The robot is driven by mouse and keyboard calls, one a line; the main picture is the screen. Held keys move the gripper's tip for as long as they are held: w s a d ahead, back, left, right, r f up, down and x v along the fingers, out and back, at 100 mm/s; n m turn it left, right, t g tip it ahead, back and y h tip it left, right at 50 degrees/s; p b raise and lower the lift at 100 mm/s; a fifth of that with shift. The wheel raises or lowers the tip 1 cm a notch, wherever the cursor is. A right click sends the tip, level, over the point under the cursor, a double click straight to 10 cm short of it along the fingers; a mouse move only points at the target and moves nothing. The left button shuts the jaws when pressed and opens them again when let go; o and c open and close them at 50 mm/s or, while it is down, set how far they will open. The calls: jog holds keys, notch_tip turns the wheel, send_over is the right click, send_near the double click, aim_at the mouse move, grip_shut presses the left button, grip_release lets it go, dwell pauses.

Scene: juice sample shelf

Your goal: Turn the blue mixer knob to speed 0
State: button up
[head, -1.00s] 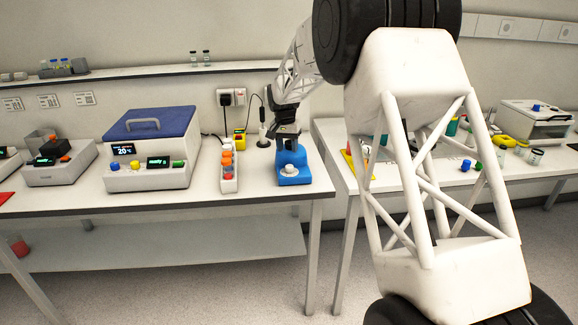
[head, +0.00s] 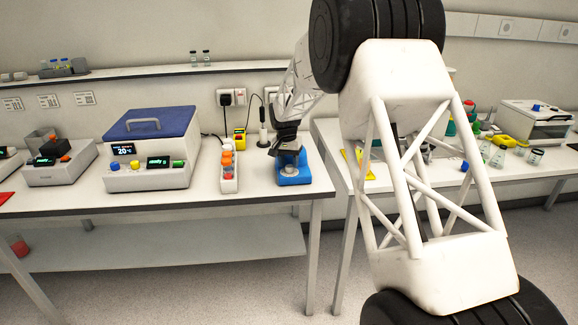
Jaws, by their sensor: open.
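The blue mixer (head: 303,177) stands near the right front corner of the left bench. Its pale round knob (head: 289,171) sits low on the front and is only partly visible. My gripper (head: 287,160) comes down from above over the mixer, with its dark fingers open just above or around the knob. The gripper hides most of the mixer's upper part. At this size I cannot tell whether the fingers touch the knob, nor read its speed setting.
Left of the mixer is a narrow rack (head: 229,180) with orange-capped items, then a blue-lidded bath (head: 152,130). Bare bench lies between the rack and mixer.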

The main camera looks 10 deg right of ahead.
jog(key=shift+f, duration=0.8)
jog(key=c, duration=0.6)
jog(key=shift+c, duration=0.2)
jog(key=shift+n, duration=0.3)
jog(key=shift+d+n, duration=0.1)
jog(key=shift+n, duration=1.2)
jog(key=o, duration=0.6)
